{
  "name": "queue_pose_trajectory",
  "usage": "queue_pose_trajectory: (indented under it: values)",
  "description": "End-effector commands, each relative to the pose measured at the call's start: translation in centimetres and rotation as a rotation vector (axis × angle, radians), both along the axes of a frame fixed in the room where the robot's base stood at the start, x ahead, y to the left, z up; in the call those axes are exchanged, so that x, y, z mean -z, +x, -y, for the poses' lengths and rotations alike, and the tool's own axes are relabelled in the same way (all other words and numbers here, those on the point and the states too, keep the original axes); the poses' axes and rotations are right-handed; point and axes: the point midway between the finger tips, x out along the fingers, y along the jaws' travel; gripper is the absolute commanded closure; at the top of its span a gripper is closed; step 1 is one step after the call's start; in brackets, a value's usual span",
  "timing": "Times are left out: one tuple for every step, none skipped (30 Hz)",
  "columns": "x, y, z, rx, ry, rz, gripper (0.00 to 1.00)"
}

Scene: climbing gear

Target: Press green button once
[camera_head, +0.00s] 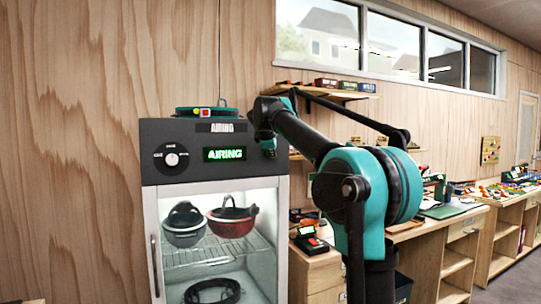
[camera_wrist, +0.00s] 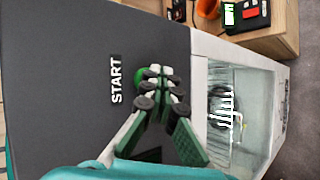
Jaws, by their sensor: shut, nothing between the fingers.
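The green button (camera_wrist: 139,76) is on the dark panel beside the white "START" label (camera_wrist: 116,78) in the wrist view. It is partly covered by my gripper (camera_wrist: 160,84). My gripper's fingertips are shut together with nothing between them, right at the button's edge. I cannot tell whether they touch it. In the head view my gripper (camera_head: 268,148) hangs at the right end of the cabinet's dark panel (camera_head: 170,190) and hides the button there. The panel's lit green display (camera_head: 224,154) reads "AIRING".
The cabinet's glass door (camera_head: 215,255) shows two helmets, a dark one (camera_head: 184,222) and a red one (camera_head: 233,217), on a wire shelf. A dial (camera_head: 171,159) is on the panel's left. A wooden desk (camera_head: 320,272) with a red-and-black device (camera_head: 310,240) stands to the right.

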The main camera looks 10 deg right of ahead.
Motion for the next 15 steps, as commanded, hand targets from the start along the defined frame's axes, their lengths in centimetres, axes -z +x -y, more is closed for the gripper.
queue_pose_trajectory:
  values:
    - [0.0,-0.32,0.11,0.0,0.0,0.0,1.0]
    - [0.01,-0.46,0.16,0.0,0.0,0.0,1.0]
    - [0.01,-0.61,0.2,0.0,0.0,0.0,1.0]
    - [0.02,-0.68,0.23,0.0,0.0,0.0,1.0]
    - [0.03,-0.73,0.24,0.0,0.0,0.0,1.0]
    - [0.03,-0.76,0.25,0.0,0.0,0.0,1.0]
    - [0.03,-0.76,0.25,0.0,0.0,0.0,1.0]
    - [0.02,-0.76,0.26,0.0,0.0,0.0,1.0]
    - [0.03,-0.75,0.26,0.0,0.0,0.0,1.0]
    - [0.02,-0.76,0.26,0.0,0.0,0.0,1.0]
    - [0.02,-0.76,0.26,0.0,0.0,0.0,1.0]
    - [0.02,-0.76,0.26,0.0,0.0,0.0,1.0]
    - [0.01,-0.77,0.26,0.0,0.0,0.0,1.0]
    - [0.01,-0.81,0.28,0.0,0.0,0.0,1.0]
    - [0.0,-0.93,0.32,0.001,-0.001,0.0,1.0]
